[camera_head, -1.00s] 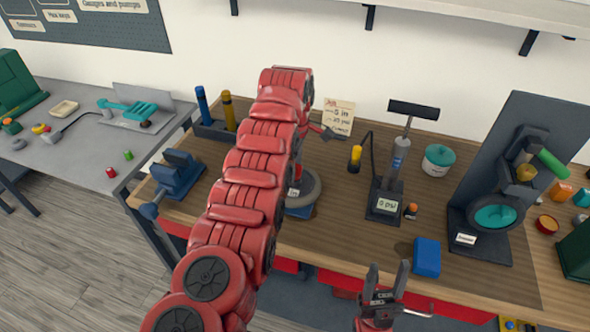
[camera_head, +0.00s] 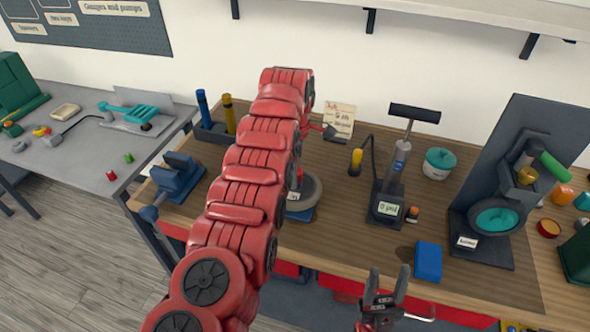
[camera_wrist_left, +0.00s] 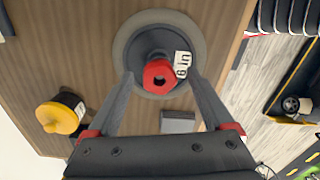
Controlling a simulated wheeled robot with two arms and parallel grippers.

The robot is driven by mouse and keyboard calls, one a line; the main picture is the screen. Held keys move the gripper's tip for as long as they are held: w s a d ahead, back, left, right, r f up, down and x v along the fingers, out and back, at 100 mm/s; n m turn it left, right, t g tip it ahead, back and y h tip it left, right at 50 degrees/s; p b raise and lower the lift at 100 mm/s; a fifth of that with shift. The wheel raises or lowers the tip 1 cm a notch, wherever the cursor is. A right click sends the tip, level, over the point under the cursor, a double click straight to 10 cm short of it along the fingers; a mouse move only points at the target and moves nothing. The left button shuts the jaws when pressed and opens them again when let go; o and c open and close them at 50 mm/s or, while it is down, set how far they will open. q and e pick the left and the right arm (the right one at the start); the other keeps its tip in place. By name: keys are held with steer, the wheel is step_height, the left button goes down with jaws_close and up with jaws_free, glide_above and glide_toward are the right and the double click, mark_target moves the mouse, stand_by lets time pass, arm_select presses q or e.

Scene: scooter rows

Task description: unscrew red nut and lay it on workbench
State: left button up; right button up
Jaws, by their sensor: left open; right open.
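The red nut (camera_wrist_left: 158,76) shows in the left wrist view, on a dark hub at the middle of a grey wheel (camera_wrist_left: 130,35) with a white size tag. In the head view the wheel (camera_head: 312,190) is partly behind my left arm on the wooden workbench (camera_head: 345,235), and the nut is mostly hidden. My left gripper (camera_wrist_left: 160,82) is open, one finger on each side of the nut; I cannot tell whether they touch it. My right gripper (camera_head: 387,284) is open and empty at the workbench's front edge.
A blue vise (camera_head: 178,178) stands left of my left arm. A pump with a gauge (camera_head: 388,205), a teal-lidded jar (camera_head: 438,163), a blue block (camera_head: 428,261) and a dark wheel stand (camera_head: 480,235) are to the right. The bench between the wheel and pump is clear.

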arm_select(q)
step_height(320, 180, up, 2)
steer(key=shift+r, duration=0.25)
step_height(320, 180, up, 4)
steer(key=shift+a+f+p, duration=0.1)
steer(key=shift+a+p, duration=0.05)
steer(key=shift+p, duration=0.75)
step_height(320, 180, up, 11)
steer(key=p, duration=1.1)
steer(key=shift+f, duration=0.15)
